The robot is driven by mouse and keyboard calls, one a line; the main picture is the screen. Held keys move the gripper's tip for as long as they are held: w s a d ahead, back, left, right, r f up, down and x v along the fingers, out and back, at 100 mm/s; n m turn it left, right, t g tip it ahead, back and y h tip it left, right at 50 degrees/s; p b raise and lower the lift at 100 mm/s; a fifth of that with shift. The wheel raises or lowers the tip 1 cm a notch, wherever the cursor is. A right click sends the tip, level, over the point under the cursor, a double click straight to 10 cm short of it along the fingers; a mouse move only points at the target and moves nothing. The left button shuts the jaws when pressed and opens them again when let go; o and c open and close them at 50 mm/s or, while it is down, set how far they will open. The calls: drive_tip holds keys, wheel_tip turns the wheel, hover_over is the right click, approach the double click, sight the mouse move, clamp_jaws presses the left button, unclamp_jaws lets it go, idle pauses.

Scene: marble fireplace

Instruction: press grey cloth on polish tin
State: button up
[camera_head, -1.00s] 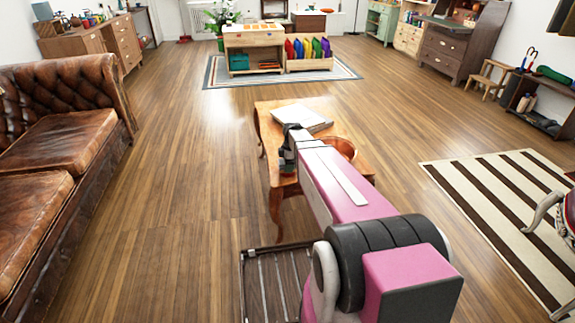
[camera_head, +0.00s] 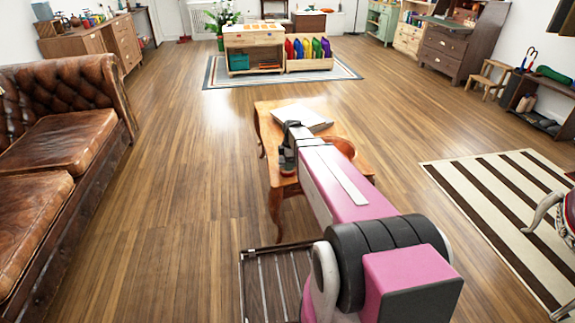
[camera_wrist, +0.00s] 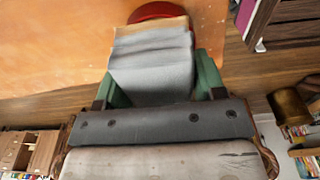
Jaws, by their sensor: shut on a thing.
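The grey cloth (camera_wrist: 150,65) is a folded, layered pad between the two green fingers of my gripper (camera_wrist: 158,80) in the wrist view. My gripper is shut on it. A round red thing (camera_wrist: 158,11), which looks like the polish tin, shows past the cloth's far edge. The cloth hides most of it, and I cannot tell whether they touch. Cloth and tin are not clear there.
A pale flat stack (camera_head: 303,116) lies at the table's back. A brown round object (camera_head: 343,146) is mostly hidden by my arm. A leather sofa (camera_head: 65,145) stands left, a striped rug (camera_head: 500,205) lies right.

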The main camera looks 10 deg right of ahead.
drive_tip(key=shift+r, duration=2.85)
drive_tip(key=s+r+m, duration=0.5)
drive_tip(key=r+m, duration=0.4)
drive_tip(key=r, duration=0.2)
drive_tip(key=s+r+m+t+h, duration=0.1)
drive_tip(key=s+r+m, duration=0.5)
drive_tip(key=r+m, duration=0.3)
wheel_tip(320, 180, up, 2)
